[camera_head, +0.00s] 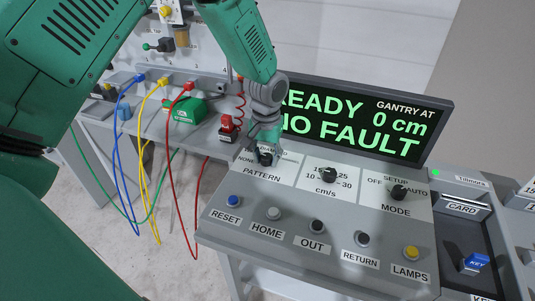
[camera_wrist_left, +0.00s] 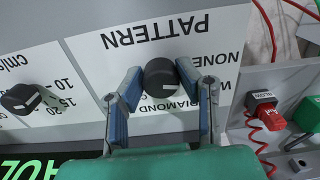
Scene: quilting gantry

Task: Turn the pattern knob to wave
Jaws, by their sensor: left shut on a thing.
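The black pattern knob (camera_head: 265,158) sits on the white PATTERN plate at the left of the sloped console. My left gripper (camera_head: 266,146) comes down over it from above. In the left wrist view the knob (camera_wrist_left: 160,77) is between the two blue-padded fingertips (camera_wrist_left: 161,82), and the gripper is shut on it. A white mark shows on the knob's lower right there. NONE and DIAMOND can be read around the knob; a label starting with W is partly hidden by a finger. Which label the mark points at, I cannot tell. My right gripper is not in view.
The speed knob (camera_head: 329,174) and mode knob (camera_head: 398,192) stand to the right. Several push buttons, with RESET (camera_head: 233,200) leftmost, line the front. The display (camera_head: 355,120) reads READY, NO FAULT, 0 cm. A red plug (camera_head: 228,126) and cables are at left.

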